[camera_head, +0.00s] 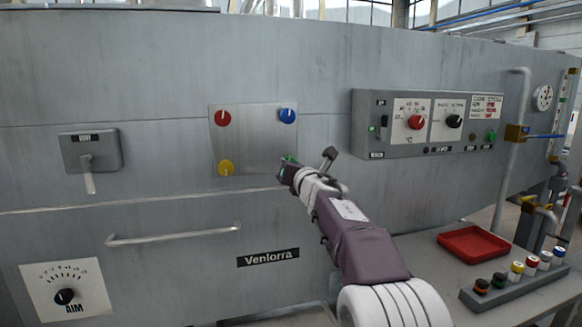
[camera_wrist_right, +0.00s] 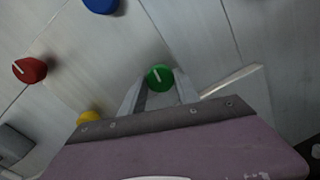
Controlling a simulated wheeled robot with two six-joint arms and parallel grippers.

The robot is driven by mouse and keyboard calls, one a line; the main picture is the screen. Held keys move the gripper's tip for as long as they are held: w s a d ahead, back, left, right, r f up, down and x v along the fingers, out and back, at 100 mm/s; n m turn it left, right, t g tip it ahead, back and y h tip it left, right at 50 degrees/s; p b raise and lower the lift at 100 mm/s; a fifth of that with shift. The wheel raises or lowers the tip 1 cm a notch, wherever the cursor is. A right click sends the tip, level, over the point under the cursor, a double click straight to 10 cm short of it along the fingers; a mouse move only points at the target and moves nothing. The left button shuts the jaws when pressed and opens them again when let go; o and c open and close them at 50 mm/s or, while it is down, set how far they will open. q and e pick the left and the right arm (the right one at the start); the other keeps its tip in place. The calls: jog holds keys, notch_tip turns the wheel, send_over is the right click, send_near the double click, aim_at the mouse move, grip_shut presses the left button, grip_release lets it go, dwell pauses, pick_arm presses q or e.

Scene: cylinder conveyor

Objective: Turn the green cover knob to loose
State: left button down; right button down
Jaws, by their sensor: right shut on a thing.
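The green cover knob (camera_head: 290,158) sits at the lower right corner of a square metal cover plate (camera_head: 252,140) on the grey machine wall. In the head view my right gripper hides most of it. The right wrist view shows the green knob (camera_wrist_right: 160,76) between the two fingers, its white mark slanting to the upper left. My right gripper (camera_head: 287,169) is shut on the knob; it also shows in the right wrist view (camera_wrist_right: 159,88). The plate's other knobs are red (camera_head: 223,118), blue (camera_head: 288,116) and yellow (camera_head: 225,168). My left gripper is not in view.
A lever box (camera_head: 90,151) and a long handle bar (camera_head: 173,235) are left of and below the plate. A control panel (camera_head: 428,122) juts out at the right. A red tray (camera_head: 473,243) and a rack of coloured caps (camera_head: 515,281) stand on the bench.

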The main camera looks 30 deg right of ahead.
jog(key=c, duration=0.9)
grip_release()
jog(key=shift+f, duration=0.1)
jog(key=v, duration=0.9)
jog(key=shift+b, duration=0.35)
